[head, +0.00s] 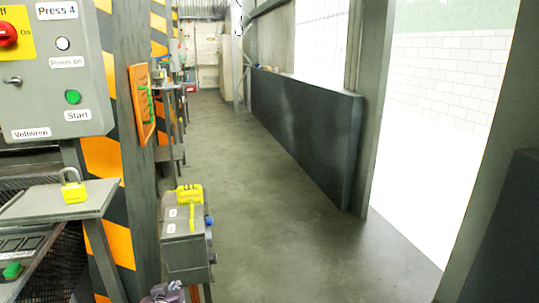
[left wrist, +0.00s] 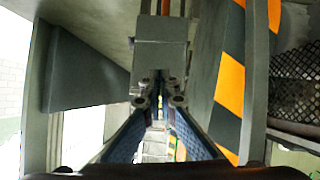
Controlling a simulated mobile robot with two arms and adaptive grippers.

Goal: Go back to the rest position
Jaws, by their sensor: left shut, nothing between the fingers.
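My left gripper (head: 165,291) shows only as a small part at the bottom edge of the head view, low beside the grey switch box. In the left wrist view my left gripper (left wrist: 158,85) shows its blue-sided fingers drawn together, with nothing held between them. The rest of my left arm is hidden. My right gripper is in neither view.
A grey switch box (head: 187,245) with a yellow tag stands close by. A press control panel (head: 50,80) and a shelf (head: 60,203) with a yellow padlock (head: 75,191) are at left. The aisle floor (head: 265,215) is clear; a dark low wall (head: 310,125) lines its right.

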